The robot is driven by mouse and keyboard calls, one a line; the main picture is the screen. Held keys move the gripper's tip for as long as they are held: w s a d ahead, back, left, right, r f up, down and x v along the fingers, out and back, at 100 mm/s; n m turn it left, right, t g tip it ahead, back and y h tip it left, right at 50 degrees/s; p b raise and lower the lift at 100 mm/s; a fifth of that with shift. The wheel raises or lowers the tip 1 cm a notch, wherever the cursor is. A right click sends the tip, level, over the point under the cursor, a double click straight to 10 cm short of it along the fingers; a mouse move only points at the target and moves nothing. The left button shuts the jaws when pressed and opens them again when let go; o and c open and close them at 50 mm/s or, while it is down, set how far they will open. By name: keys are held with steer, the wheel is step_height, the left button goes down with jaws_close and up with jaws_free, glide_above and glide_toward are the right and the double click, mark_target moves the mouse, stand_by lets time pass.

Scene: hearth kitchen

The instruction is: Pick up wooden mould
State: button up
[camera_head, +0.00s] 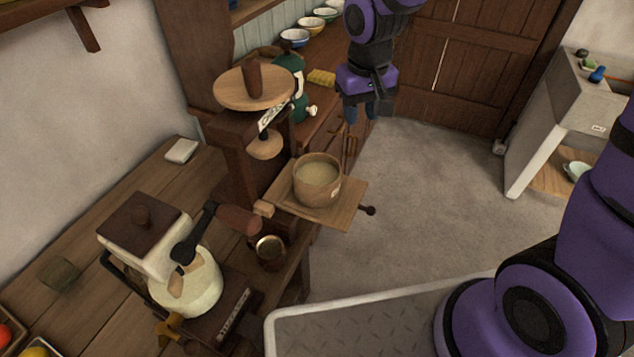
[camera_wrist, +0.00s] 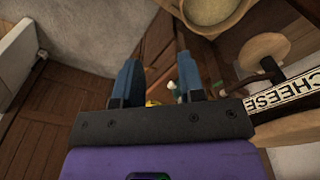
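The wooden mould (camera_head: 318,194) is a round wooden tub with pale, grainy contents. It stands upright on the square wooden board (camera_head: 349,215) of the cheese press. Part of it shows at the top of the wrist view (camera_wrist: 180,8). My gripper (camera_head: 361,112) hangs behind and to the right of the mould in the head view, apart from it. In the wrist view its two blue fingers (camera_wrist: 158,75) are spread with nothing between them.
The press's round wooden top (camera_head: 232,91) and small disc (camera_head: 264,146) are left of the mould. A cream pot (camera_head: 192,285) and metal cup (camera_head: 270,248) stand nearer. Bowls (camera_head: 294,38) line the back counter. Floor (camera_head: 420,190) to the right is clear.

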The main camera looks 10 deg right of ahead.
glide_above(337, 163)
step_height(337, 163, down, 5)
steer(key=shift+g, duration=0.4)
steer(key=shift+f, duration=5.65)
jaws_close()
